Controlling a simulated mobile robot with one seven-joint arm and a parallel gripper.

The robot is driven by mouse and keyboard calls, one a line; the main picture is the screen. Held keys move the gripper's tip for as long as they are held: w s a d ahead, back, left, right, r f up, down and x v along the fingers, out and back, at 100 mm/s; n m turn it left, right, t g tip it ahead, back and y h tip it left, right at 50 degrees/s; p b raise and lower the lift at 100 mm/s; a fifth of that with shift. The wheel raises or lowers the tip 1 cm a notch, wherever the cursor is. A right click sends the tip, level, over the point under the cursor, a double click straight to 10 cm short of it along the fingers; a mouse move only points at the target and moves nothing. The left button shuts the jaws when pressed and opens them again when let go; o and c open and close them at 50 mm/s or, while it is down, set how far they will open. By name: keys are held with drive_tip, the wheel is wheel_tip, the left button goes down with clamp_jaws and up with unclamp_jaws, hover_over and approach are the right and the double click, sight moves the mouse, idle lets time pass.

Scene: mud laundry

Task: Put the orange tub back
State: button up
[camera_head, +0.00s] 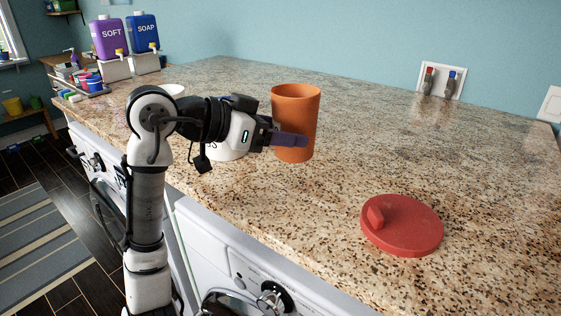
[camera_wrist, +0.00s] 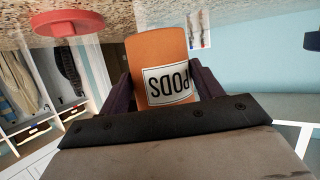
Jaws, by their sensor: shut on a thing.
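The orange tub (camera_head: 295,108) is a tall cup-like container, upright, held at or just above the speckled counter. My gripper (camera_head: 290,139) is shut on its lower half from the left. In the wrist view the orange tub (camera_wrist: 156,52) sits between both fingers of my gripper (camera_wrist: 165,85), with a white label reading "PODS", upside down in that picture. A round red lid (camera_head: 402,226) with a raised grip lies on the counter to the front right, apart from the tub; the red lid (camera_wrist: 68,23) also shows in the wrist view. Whether the tub's base touches the counter is unclear.
The granite counter (camera_head: 480,180) is mostly clear right of the tub. Purple (camera_head: 109,38) and blue (camera_head: 143,33) soap dispensers stand far left. White washing machines (camera_head: 240,265) are below the front edge.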

drive_tip(key=shift+f+p, duration=0.45)
drive_tip(key=shift+f, duration=3.15)
drive_tip(key=shift+f, duration=0.2)
drive_tip(key=o, duration=1.4)
drive_tip(key=shift+r, duration=0.15)
drive_tip(key=shift+r, duration=0.15)
drive_tip(key=b+v, duration=0.3)
drive_tip(key=v, duration=0.9)
